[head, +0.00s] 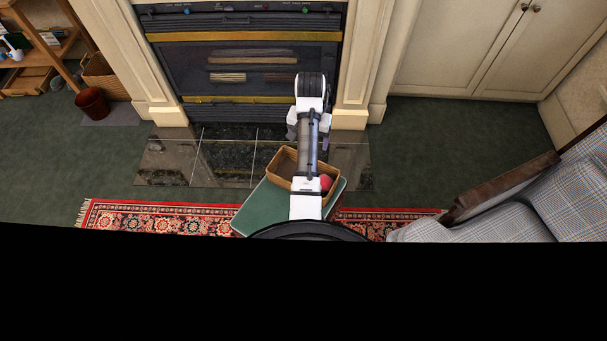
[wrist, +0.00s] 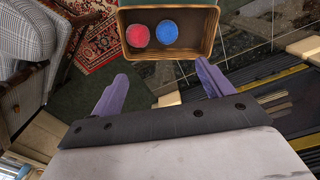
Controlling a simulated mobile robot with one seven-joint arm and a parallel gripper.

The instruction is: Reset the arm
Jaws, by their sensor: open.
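My gripper (wrist: 162,69) is open, with its two purple fingers spread apart and nothing between them. In the head view my arm reaches out over a brown basket (head: 281,162), and the gripper end is partly hidden by the arm. The basket stands on a green-topped stool (head: 266,205). In the wrist view the basket (wrist: 211,35) is beyond the fingertips, at the top edge. It holds a red round thing (wrist: 138,35) and a blue round thing (wrist: 167,32), side by side. The red one also shows in the head view (head: 326,183); the blue one is hidden there.
A fireplace (head: 240,65) with a dark tiled hearth (head: 165,160) is ahead. A patterned red rug (head: 150,217) lies under the stool. A plaid armchair (head: 510,205) stands at right. A shelf (head: 30,75) and red-brown bin (head: 92,103) are at left. Green carpet is clear on both sides.

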